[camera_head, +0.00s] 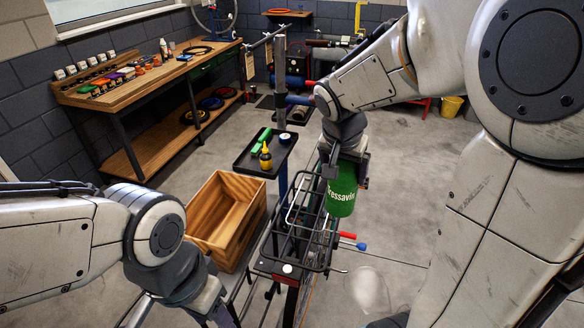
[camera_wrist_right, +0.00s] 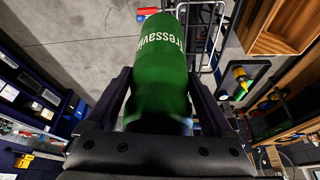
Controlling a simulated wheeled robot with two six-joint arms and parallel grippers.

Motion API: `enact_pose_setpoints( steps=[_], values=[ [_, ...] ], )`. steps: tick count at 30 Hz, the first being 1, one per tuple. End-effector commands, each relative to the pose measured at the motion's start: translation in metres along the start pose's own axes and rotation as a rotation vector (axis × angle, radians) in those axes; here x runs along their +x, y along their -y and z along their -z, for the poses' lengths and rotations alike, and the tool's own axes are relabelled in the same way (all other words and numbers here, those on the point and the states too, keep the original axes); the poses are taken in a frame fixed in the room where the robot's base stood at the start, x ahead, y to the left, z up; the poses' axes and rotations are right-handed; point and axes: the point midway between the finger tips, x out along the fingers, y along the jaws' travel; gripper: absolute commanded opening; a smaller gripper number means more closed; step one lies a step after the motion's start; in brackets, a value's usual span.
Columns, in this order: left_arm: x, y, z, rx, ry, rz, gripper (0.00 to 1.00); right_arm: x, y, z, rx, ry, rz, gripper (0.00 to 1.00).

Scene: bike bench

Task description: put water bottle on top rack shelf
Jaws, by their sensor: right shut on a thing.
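The green water bottle (camera_head: 342,190) with white lettering is held in my right gripper (camera_head: 343,168), beside and partly over the black wire rack (camera_head: 297,228). In the right wrist view the bottle (camera_wrist_right: 160,75) fills the space between the two dark fingers of the right gripper (camera_wrist_right: 160,100), which are shut on it. Whether the bottle touches the rack, I cannot tell. The rack's lower parts are partly hidden. My left gripper (camera_head: 222,318) is at the bottom edge of the head view, mostly cut off, so its jaws do not show clearly.
An open wooden crate (camera_head: 213,240) stands left of the rack. A dark tray (camera_head: 245,160) with a yellow bottle (camera_head: 265,157) and green items is behind it. A wooden workbench (camera_head: 120,92) with a lower shelf (camera_head: 150,150) runs along the left wall. Bare floor lies behind the tray.

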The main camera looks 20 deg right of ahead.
Motion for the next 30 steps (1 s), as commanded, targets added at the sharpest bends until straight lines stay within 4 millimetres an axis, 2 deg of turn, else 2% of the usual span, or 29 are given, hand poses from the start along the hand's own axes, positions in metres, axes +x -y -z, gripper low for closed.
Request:
enact_pose_setpoints(
  steps=[1, 6, 12, 17, 24, 30],
  values=[
    [-0.007, -0.001, 0.000, 0.001, 0.000, 0.000, 0.50, 0.005, 0.014, 0.001, -0.013, 0.005, -0.002, 0.29],
    [-0.020, -0.001, 0.001, 0.003, 0.000, 0.000, 0.50, 0.031, 0.053, 0.002, -0.017, 0.004, 0.001, 0.29],
    [-0.030, -0.002, 0.002, 0.005, 0.000, 0.000, 0.50, 0.053, 0.084, 0.006, -0.013, 0.001, 0.003, 0.29],
    [-0.033, -0.002, 0.002, 0.006, 0.000, 0.000, 0.50, 0.062, 0.091, 0.007, -0.011, -0.001, 0.004, 0.29],
    [-0.041, -0.003, 0.002, 0.007, 0.000, 0.000, 0.50, 0.093, 0.089, -0.005, -0.010, 0.002, 0.000, 0.29],
    [-0.041, -0.003, 0.002, 0.007, 0.000, 0.000, 0.50, 0.099, 0.089, -0.007, -0.007, -0.001, 0.003, 0.29]
  ],
)
